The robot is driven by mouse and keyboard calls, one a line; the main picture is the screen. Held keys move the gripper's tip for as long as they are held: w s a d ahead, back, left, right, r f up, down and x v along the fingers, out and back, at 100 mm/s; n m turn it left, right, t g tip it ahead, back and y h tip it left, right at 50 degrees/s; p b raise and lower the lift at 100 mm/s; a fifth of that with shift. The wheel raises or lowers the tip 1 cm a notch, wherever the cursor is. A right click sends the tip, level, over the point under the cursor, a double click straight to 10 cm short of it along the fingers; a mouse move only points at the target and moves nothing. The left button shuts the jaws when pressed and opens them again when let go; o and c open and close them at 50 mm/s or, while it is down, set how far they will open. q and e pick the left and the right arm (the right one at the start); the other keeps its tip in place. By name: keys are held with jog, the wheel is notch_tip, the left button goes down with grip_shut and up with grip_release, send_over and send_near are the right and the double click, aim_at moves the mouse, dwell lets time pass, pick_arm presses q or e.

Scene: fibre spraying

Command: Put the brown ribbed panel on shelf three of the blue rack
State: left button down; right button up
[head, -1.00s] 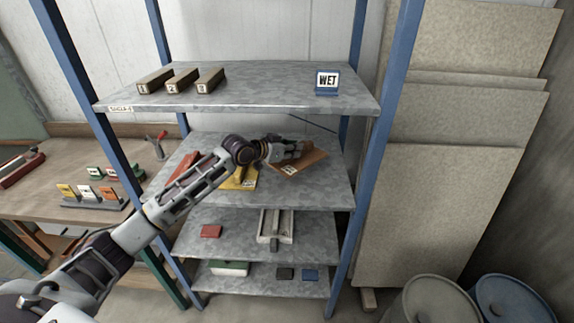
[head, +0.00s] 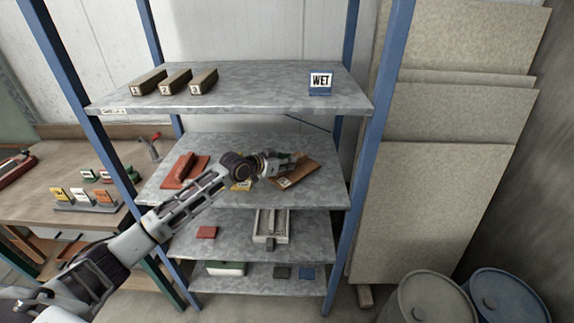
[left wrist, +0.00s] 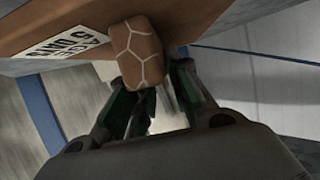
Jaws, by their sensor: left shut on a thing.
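The brown panel (head: 300,174), with a pale label, is at the right part of the second shelf from the top of the blue rack. It lies close to the shelf surface; I cannot tell whether it touches. My left gripper (head: 283,165) is shut on its handle. In the left wrist view the panel (left wrist: 190,20) fills the top, with a block handle (left wrist: 137,55) marked with white lines at the fingertips (left wrist: 150,90). Ribs do not show clearly. The second shelf (head: 325,190) belongs to the rack (head: 377,110). My right gripper is not in view.
A red panel (head: 178,178) and a partly hidden yellow panel (head: 241,185) share the shelf. The top shelf holds several numbered blocks (head: 174,79) and a WET sign (head: 320,84). A workbench (head: 40,185) stands left. Drums (head: 507,296) stand at lower right.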

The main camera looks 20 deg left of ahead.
pick_arm(q)
jog(key=shift+f, duration=0.55)
jog(key=shift+f, duration=0.1)
jog(key=c, duration=1.3)
grip_release()
jog(key=shift+f, duration=0.15)
jog(key=shift+s, duration=0.1)
jog(key=shift+b+v, duration=0.55)
jog(key=shift+v, duration=5.45)
